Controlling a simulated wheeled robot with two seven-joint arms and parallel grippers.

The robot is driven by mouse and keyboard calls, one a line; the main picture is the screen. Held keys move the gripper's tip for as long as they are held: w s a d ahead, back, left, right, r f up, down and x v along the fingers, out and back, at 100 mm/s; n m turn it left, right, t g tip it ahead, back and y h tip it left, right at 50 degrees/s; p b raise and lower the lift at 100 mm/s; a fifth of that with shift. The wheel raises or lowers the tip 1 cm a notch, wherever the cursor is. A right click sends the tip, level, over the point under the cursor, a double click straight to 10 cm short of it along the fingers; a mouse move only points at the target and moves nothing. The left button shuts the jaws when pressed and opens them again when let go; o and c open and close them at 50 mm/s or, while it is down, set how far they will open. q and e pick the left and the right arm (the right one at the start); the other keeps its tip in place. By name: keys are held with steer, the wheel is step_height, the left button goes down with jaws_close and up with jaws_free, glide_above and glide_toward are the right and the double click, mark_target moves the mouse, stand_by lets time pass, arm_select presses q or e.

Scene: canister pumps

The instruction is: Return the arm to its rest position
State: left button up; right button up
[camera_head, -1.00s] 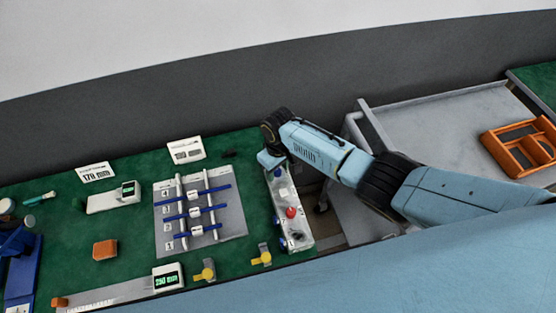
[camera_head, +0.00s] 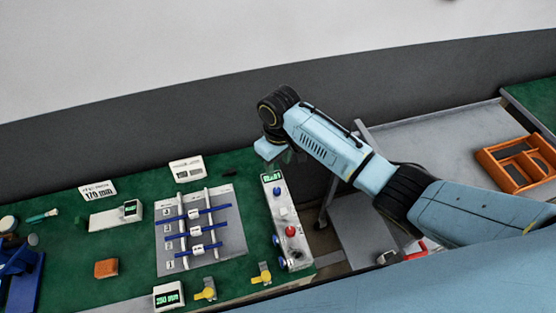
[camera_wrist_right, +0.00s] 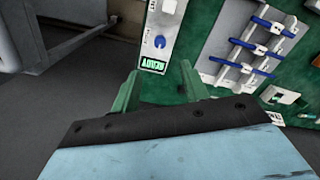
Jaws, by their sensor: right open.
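My right arm comes in from the right in the head view. Its gripper (camera_head: 287,158) hangs over the far right edge of the green table, just beyond the white control box (camera_head: 280,213). In the right wrist view the two green fingers of the right gripper (camera_wrist_right: 160,92) stand apart with nothing between them. The control box (camera_wrist_right: 158,40) with its green display and blue knob lies ahead of them, apart from the fingers. My left gripper is not in the head view.
A grey panel with blue rods (camera_head: 232,245) lies left of the box on the green table (camera_head: 135,240). Yellow-handled valves (camera_head: 262,275) sit at the near edge. A grey cart (camera_head: 420,140) with an orange tray (camera_head: 518,160) stands to the right. A dark gap separates cart and table.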

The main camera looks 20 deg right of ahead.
stand_by(0.4)
steer(key=s+f+m+t+y, duration=0.1)
steer(key=s+f+y, duration=0.1)
steer(key=s, duration=1)
steer(key=s+d+r+m+t+h, duration=0.1)
steer(key=s+d+r+m, duration=0.1)
steer(key=s+d, duration=0.4)
steer(key=s+d+r+m+t+h, duration=0.1)
steer(key=s+d+r+t, duration=0.2)
steer(key=s, duration=0.5)
step_height(320, 180, down, 30)
steer(key=s+d+g+b, duration=0.1)
steer(key=g+b, duration=0.2)
steer(key=b, duration=0.4)
steer(key=s+d+f+b, duration=0.1)
steer(key=s+f+b, duration=0.3)
steer(key=s+f, duration=0.4)
steer(key=s+d+f+g+b, duration=0.1)
steer(key=s+d+f+b, duration=0.1)
steer(key=s+f, duration=0.7)
step_height(320, 180, down, 7)
steer(key=shift+r+b, duration=0.1)
steer(key=shift+b, duration=0.8)
steer(key=shift+s, duration=0.15)
steer(key=shift+c, duration=0.2)
